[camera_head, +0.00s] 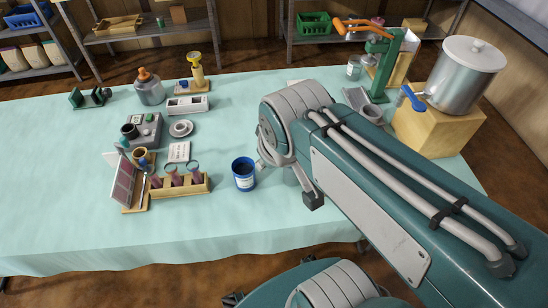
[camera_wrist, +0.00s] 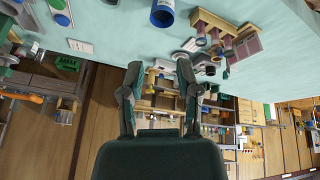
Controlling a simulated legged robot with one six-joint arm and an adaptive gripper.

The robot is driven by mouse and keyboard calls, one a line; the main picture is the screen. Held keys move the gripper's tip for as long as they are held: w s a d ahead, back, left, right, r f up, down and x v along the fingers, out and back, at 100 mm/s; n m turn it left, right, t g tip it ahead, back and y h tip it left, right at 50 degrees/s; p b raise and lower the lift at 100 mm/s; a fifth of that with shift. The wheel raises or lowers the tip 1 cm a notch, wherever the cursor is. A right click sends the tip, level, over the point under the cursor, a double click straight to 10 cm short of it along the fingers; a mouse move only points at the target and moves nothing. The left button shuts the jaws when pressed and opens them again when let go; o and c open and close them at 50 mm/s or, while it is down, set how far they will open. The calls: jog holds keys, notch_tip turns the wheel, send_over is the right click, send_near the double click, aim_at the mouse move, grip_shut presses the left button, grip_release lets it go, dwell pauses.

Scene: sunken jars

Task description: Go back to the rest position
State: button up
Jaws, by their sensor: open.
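My gripper (camera_wrist: 159,72) is open in the wrist view, with its two fingers apart and nothing between them. In the head view my arm reaches in from the lower right and covers the right middle of the table; the gripper itself is not clearly visible there. A blue jar (camera_head: 243,182) stands upright on the cloth-covered table (camera_head: 60,215), just left of my arm. The blue jar also shows at the top of the wrist view (camera_wrist: 162,16), apart from the fingers.
A wooden rack with dark vials (camera_head: 182,188) stands left of the jar. A large steel pot (camera_head: 466,75) sits on a wooden block (camera_head: 440,128) at the right. A green press (camera_head: 378,75) stands behind my arm. The front left of the table is clear.

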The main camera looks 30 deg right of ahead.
jog(key=shift+s+a+r+m+t, duration=0.15)
jog(key=shift+s+r+m, duration=0.1)
jog(key=shift+s+m, duration=0.25)
jog(key=shift+s+d+r+m+t, duration=0.1)
jog(key=shift+s+r+m+t, duration=0.1)
jog(key=shift+s+m, duration=0.3)
jog(key=shift+w, duration=0.1)
dwell(0.5)
